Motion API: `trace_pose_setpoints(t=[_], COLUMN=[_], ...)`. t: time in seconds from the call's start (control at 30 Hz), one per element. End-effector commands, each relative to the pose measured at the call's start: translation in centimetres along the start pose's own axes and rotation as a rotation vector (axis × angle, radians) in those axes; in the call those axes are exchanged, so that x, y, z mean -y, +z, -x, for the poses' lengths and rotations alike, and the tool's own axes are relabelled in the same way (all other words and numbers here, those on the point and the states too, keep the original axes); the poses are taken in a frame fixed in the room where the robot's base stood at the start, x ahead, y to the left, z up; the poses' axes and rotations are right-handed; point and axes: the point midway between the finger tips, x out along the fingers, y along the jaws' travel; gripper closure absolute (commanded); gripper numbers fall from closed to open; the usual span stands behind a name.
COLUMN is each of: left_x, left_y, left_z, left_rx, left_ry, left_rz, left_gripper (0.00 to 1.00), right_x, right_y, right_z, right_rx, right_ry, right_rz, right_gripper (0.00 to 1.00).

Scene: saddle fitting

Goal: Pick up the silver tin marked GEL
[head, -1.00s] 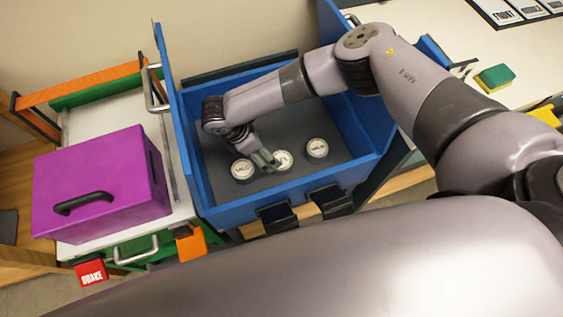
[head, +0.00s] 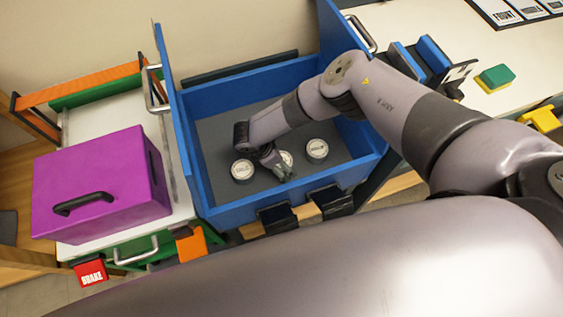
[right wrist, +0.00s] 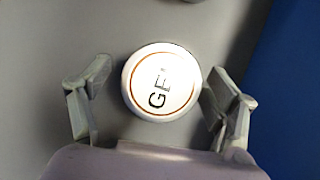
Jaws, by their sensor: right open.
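The silver tin marked GEL (right wrist: 160,84) shows in the right wrist view with its round white lid up, between the two spread fingers of my right gripper (right wrist: 158,88). No finger clearly touches it. In the head view the GEL tin (head: 287,157) is the middle of three tins on the grey floor of the blue drawer, partly covered by my right gripper (head: 281,170). The gripper is open and reaches down into the drawer. My left gripper is not in view.
One similar tin (head: 242,171) stands to the left and another (head: 317,150) to the right, both close to the gripper. The blue drawer (head: 285,197) walls surround them. A purple box (head: 100,185) stands left of the drawer; a green-yellow sponge (head: 495,78) lies on the right counter.

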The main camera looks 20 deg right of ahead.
Motion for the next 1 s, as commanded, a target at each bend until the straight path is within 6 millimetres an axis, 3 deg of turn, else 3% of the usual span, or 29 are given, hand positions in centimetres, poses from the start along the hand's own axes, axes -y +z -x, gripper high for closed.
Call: trace_pose_setpoints(t=[0.13, 1.0], left_x=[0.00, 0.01], left_y=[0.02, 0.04], left_z=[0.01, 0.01], left_rx=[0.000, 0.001], left_ry=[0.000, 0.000], left_rz=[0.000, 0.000], left_gripper=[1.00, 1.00], right_x=[0.02, 0.02], right_y=[-0.01, 0.02], right_z=[0.02, 0.04], right_rx=[0.000, 0.000], right_ry=[0.000, -0.001], right_rz=[0.000, -0.001], right_gripper=[0.18, 0.76])
